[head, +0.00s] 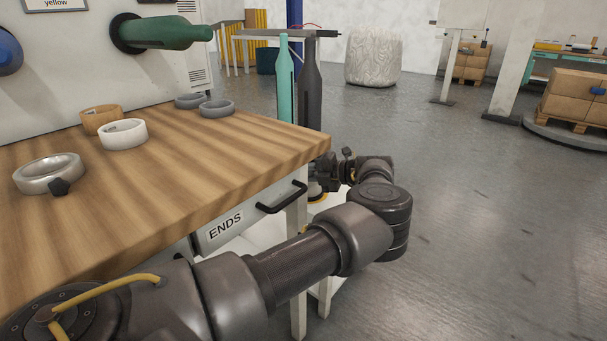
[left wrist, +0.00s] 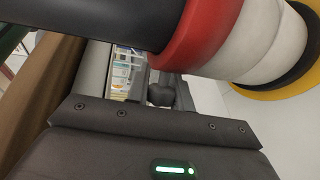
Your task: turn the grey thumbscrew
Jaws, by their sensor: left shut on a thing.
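My left arm crosses the bottom of the head view and reaches past the table's right side. There my left gripper (head: 330,176) is small and partly hidden, close to the table's edge. In the left wrist view a dark grey knob (left wrist: 160,95), which looks like the grey thumbscrew, sits at the gripper's jaws (left wrist: 158,88). The gripper is shut on it; its turn angle cannot be told. Red (left wrist: 200,35), white (left wrist: 262,45) and yellow (left wrist: 285,92) rings sit close beside the jaws, with a dark bar at the upper left. My right gripper is not in view.
Below is a drawer marked ENDS (head: 226,226). Floor at right is clear.

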